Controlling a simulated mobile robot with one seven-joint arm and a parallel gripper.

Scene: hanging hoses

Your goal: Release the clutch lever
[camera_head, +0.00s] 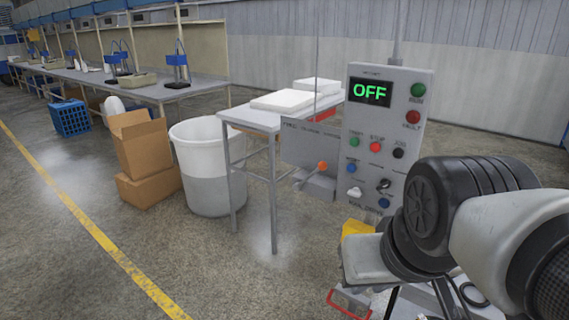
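A lever with an orange knob (322,166) stands out from a small grey box beside the control panel. It is the only lever-like part I can make out, and its label is too small to read. A thin light rod slants down and left from near the knob. The grey control panel (368,125) hangs to its right, with a display (370,91) reading OFF in green. My arm fills the lower right, apart from the lever in the picture. My gripper cannot be made out, and nothing is seen touching the knob.
A grey metal table (236,115) with white slabs (283,100) stands behind the lever. A white bin (207,165) and cardboard boxes (143,148) stand to its left. A yellow piece (355,229) and a red handle (346,305) sit low near my arm. The floor at lower left is clear.

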